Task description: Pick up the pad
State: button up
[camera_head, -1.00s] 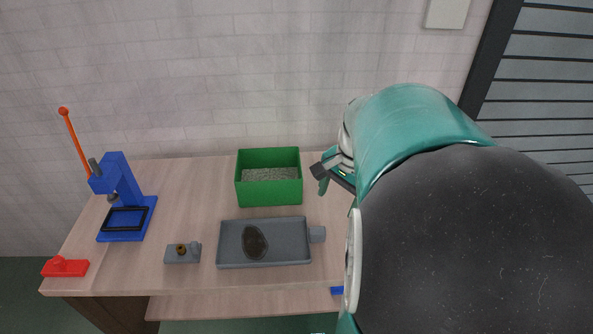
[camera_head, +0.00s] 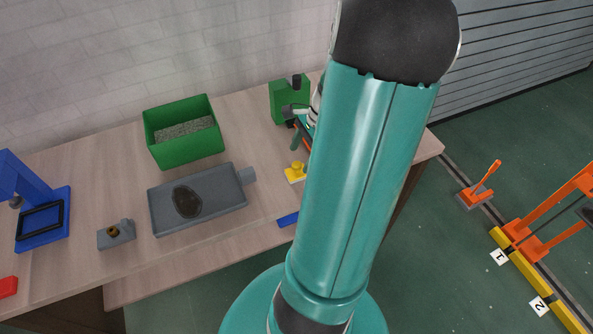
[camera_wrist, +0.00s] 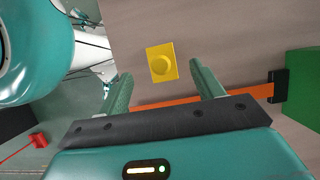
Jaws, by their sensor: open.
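My gripper (camera_head: 293,128) is open and empty, behind the yellow plate in the head view, near the green machine. In the wrist view its two teal fingers (camera_wrist: 160,72) are spread wider than the plate. My arm hides part of the table's right side.
A green machine (camera_head: 284,103) stands behind my gripper; an orange bar (camera_wrist: 250,93) crosses below my fingers beside it. A green bin (camera_head: 185,150), grey tray (camera_head: 225,199), blue press (camera_head: 60,218) and small blue block (camera_head: 288,219) are on the table.

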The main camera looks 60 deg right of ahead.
aim_at(295, 164)
jog(key=shift+x, duration=3.05)
jog(key=shift+d, duration=0.1)
jog(key=c, duration=1.1)
jog(key=shift+r, duration=0.5)
notch_tip(295, 164, up, 2)
jog(key=shift+r, duration=0.15)
jog(key=s+a+r, duration=0.2)
jog(key=s+r, duration=0.1)
jog(key=s, duration=0.1)
jog(key=s+a+r, duration=0.3)
jog(key=s, duration=0.1)
jog(key=s+a+r, duration=0.2)
jog(key=s+r, duration=0.1)
jog(key=shift+s+a+r, duration=0.3)
jog(key=shift+s+r, duration=0.05)
jog(key=shift+s, duration=0.05)
